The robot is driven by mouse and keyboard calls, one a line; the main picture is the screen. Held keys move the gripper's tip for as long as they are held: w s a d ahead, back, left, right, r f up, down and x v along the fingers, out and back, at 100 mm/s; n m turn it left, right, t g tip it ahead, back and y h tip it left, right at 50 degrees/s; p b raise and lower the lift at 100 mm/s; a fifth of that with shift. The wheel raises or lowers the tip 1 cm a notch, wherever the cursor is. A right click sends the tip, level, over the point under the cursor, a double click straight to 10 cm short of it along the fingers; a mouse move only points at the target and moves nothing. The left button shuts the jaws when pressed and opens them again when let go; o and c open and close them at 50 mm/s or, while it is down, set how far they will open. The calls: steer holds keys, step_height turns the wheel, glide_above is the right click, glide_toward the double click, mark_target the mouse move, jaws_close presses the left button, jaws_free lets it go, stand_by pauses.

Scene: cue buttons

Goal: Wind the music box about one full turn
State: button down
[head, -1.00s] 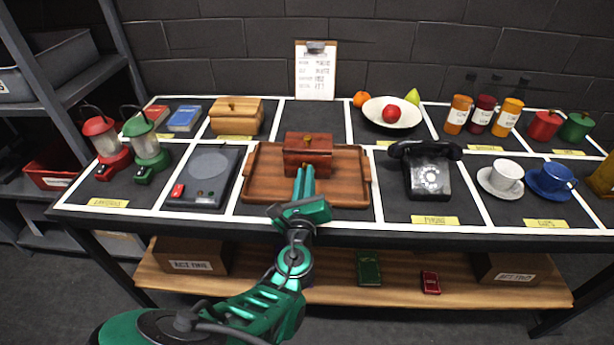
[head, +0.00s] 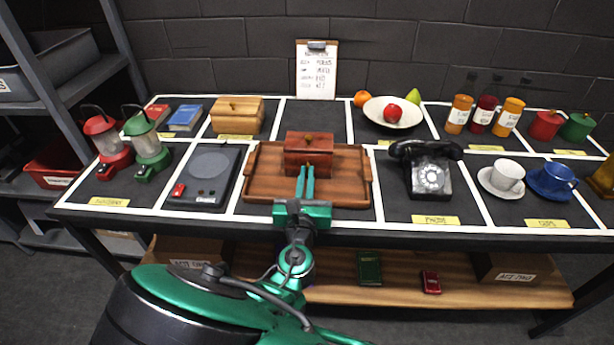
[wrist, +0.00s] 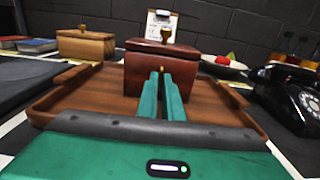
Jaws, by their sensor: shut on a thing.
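The music box is a dark red-brown wooden box (head: 308,148) with a small brass knob on its lid. It sits on a brown wooden tray (head: 345,190) in the middle of the table, and also shows in the wrist view (wrist: 185,62). My gripper (head: 306,170) reaches in from the front, its two green fingers level against the box's front face. In the wrist view the fingertips (wrist: 162,74) are close together at a small brass piece on that face. They are shut on what looks like the winding key, mostly hidden between them.
A black telephone (head: 425,168) stands right of the tray, and a dark flat device with a round plate (head: 208,165) stands left. A lighter wooden box (head: 237,115) is behind left. A clipboard (head: 316,70) leans at the back wall. The tray's right side is bare.

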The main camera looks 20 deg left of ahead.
steer(key=m, duration=0.5)
steer(key=shift+m, duration=0.3)
stand_by(0.5)
steer(key=c, duration=2)
jaws_free()
steer(key=shift+s, duration=0.15)
steer(key=v, duration=0.9)
steer(key=shift+s+d, duration=0.1)
steer(key=shift+s, duration=0.2)
steer(key=shift+s+d, duration=0.1)
steer(key=shift+s, duration=0.3)
steer(key=shift+w+d+m, duration=0.1)
steer(key=shift+m, duration=0.2)
